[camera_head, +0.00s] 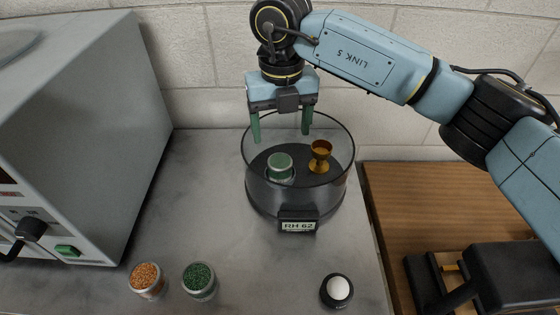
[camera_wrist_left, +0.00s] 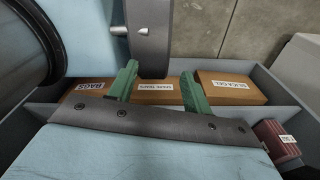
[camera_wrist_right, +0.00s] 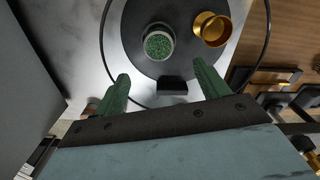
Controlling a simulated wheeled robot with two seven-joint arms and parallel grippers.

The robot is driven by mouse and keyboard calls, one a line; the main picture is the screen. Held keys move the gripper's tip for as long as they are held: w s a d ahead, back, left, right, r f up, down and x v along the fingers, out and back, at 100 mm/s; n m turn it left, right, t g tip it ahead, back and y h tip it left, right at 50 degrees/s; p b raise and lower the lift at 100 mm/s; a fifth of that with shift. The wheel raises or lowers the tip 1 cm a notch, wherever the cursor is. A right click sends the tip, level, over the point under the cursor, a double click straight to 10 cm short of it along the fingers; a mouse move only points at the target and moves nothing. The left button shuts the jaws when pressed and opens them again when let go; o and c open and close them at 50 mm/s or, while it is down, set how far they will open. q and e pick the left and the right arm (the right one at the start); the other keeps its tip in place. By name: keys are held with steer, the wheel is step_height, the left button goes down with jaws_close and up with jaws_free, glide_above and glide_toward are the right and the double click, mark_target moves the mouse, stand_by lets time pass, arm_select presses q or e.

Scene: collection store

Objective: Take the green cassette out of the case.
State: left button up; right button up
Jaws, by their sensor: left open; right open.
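The case (camera_head: 262,203) is a round dark-based container with clear walls and a label reading RH 62. Inside it the green cassette (camera_head: 280,166), a small clear jar of green granules, stands beside a small gold goblet (camera_head: 320,156). My right gripper (camera_head: 281,137) is open and empty over the back of the case, fingers pointing down. In the right wrist view the green cassette (camera_wrist_right: 158,42) and goblet (camera_wrist_right: 211,28) lie beyond the fingertips. My left gripper (camera_wrist_left: 158,80) is open and empty in the left wrist view, near a grey tray of boxes; it is not visible in the head view.
A jar of orange granules (camera_head: 146,280) and another jar of green granules (camera_head: 200,281) stand at the front of the grey counter. A round black item with a white top (camera_head: 337,290) is front right. A grey cabinet (camera_head: 85,130) stands left. Labelled boxes (camera_wrist_left: 231,89) sit in the tray.

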step_height(320, 180, down, 4)
steer(key=shift+f, duration=0.4)
steer(key=f, duration=0.5)
steer(key=shift+w+a, duration=0.15)
steer(key=shift+w, duration=0.05)
arm_select(q)
steer(key=shift+w, duration=0.5)
arm_select(e)
steer(key=shift+c, duration=0.9)
steer(key=shift+r, duration=0.1)
steer(key=c, duration=0.9)
step_height(320, 180, up, 10)
arm_select(q)
steer(key=shift+s+r+p, duration=0.15)
steer(key=shift+r+p, duration=2.8)
arm_select(e)
step_height(320, 180, up, 6)
glide_above(280, 161)
